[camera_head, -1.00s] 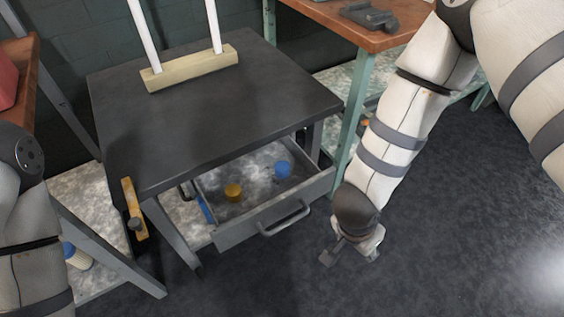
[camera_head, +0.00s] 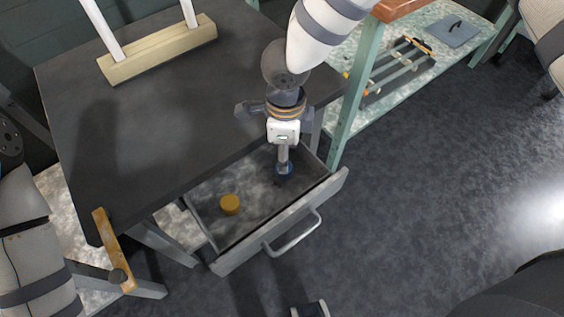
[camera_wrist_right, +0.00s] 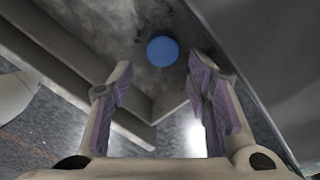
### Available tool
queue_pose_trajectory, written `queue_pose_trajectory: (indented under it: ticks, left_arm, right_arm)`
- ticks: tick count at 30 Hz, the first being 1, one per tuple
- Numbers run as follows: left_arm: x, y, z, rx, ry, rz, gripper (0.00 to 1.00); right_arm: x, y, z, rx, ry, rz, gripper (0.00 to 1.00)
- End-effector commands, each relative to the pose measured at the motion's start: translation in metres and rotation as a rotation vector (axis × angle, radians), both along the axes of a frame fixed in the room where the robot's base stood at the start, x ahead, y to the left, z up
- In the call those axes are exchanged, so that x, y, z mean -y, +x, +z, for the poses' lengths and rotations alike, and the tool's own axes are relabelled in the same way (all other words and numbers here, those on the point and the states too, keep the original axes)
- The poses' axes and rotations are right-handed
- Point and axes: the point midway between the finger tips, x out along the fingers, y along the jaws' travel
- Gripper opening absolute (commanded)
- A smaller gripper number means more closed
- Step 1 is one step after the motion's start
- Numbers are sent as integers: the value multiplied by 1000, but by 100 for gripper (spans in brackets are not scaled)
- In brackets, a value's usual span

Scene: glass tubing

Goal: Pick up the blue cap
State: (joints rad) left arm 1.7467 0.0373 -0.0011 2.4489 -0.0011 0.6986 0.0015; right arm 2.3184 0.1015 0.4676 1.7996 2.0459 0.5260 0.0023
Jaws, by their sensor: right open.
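The blue cap (camera_wrist_right: 162,51) lies on the drawer floor in the right wrist view, between and beyond my open finger tips. In the head view the blue cap (camera_head: 284,168) is partly hidden by my right gripper (camera_head: 283,163), which points down into the open drawer (camera_head: 331,186). In the right wrist view my right gripper (camera_wrist_right: 165,77) is open, with nothing between its fingers. I cannot tell the exact height of the fingers above the cap. My left gripper is out of view; only part of my left arm shows at the left edge.
The dark tabletop (camera_head: 150,130) overhangs the drawer's back. The drawer front has a handle (camera_head: 294,233). A pale block (camera_head: 158,56) with two white tubes stands on the table.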

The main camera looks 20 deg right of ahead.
Motion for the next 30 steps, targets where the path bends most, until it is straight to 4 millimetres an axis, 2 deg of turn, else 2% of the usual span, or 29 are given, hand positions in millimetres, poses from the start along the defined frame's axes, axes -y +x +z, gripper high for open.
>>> queue_pose_trajectory:
  ticks: [8,11,17,21,30]
  left_arm:
    - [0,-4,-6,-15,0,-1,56]
    - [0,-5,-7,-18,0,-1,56]
    - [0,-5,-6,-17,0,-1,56]
    - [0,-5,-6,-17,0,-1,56]
    - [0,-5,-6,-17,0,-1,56]
  right_arm:
    - [-1,2,-48,-2,-2,2,45]
    - [0,3,-58,0,-2,1,45]
    - [-1,3,-58,4,1,0,45]
    - [0,3,-58,3,0,0,19]
    - [0,3,-58,3,0,0,19]
